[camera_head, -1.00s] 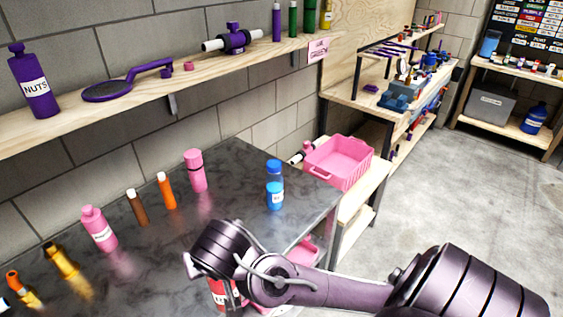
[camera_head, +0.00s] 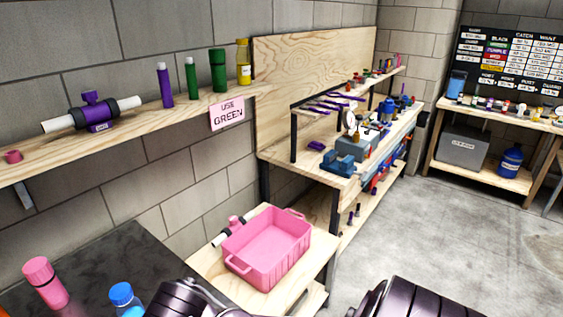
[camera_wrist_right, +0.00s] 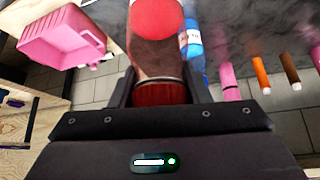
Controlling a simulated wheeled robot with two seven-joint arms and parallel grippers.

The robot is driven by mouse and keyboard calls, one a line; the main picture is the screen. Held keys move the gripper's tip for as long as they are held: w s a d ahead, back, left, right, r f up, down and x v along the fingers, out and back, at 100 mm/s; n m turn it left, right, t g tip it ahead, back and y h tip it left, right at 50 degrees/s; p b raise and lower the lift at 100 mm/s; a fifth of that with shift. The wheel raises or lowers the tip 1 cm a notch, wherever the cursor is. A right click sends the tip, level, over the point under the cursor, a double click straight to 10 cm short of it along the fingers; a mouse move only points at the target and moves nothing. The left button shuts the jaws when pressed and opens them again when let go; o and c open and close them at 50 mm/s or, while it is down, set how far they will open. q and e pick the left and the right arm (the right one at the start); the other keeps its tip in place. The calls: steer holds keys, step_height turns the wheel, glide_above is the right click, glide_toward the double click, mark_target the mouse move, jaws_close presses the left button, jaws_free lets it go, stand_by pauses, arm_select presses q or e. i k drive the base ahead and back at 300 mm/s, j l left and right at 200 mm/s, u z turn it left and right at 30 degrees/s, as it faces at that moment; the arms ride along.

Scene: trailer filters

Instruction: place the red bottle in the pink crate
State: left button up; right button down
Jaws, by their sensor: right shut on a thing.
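The pink crate (camera_head: 268,262) stands empty on a low wooden bench right of the dark table. It also shows at the upper left of the right wrist view (camera_wrist_right: 60,38). My right gripper (camera_wrist_right: 160,85) is shut on the red bottle (camera_wrist_right: 158,22), whose red top and red lower part show between the fingers in the right wrist view. In the head view, my right arm is at the bottom edge, and its gripper and the bottle are out of sight. My left gripper is in neither current view.
A blue bottle (camera_head: 124,297) and a pink bottle (camera_head: 45,283) stand on the dark table (camera_head: 110,250). A pink-and-white fitting (camera_head: 232,226) lies behind the crate. A wall shelf (camera_head: 150,120) holds several bottles and a purple valve. The crate's inside is clear.

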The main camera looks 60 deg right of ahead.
mark_target(279, 245)
steer(key=l, duration=0.5)
steer(key=k+l+u, duration=0.1)
steer(key=l, duration=0.45)
steer(key=k+l, duration=0.1)
steer(key=l, duration=0.4)
steer(key=k+l+u, duration=0.15)
steer(key=l, duration=0.9)
steer(key=k+l+u, duration=0.1)
steer(key=l, duration=0.4)
